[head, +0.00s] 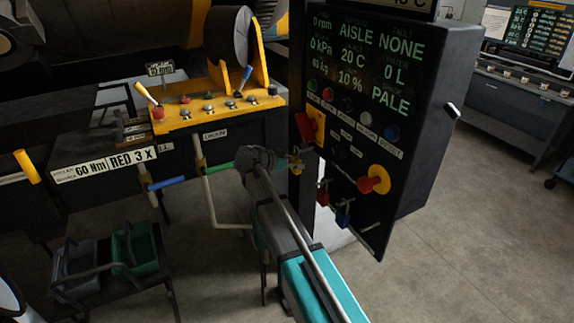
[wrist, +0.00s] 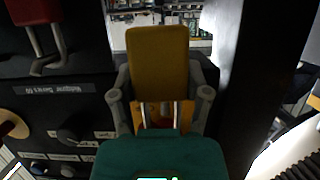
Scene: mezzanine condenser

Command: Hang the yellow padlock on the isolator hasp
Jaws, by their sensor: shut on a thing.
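The yellow padlock (wrist: 158,62) is between the two fingers of my gripper (wrist: 160,97) in the wrist view, which looks upside down. Its shackle points down in that picture, in front of an orange-yellow part (wrist: 184,117). In the head view my gripper (head: 280,161) is at the left edge of the black control panel, with a small yellow patch of the padlock (head: 296,164) at its tip. A red handle (head: 305,127) on a yellow plate (head: 319,125), apparently the isolator, is just above. I cannot clearly make out the hasp or whether the shackle passes through it.
A red padlock (head: 322,195) and a blue padlock (head: 343,216) hang low on the panel (head: 425,110). A red mushroom button (head: 366,184) sticks out beside them. A yellow lever console (head: 215,109) is to the left. Open floor (head: 470,240) lies right.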

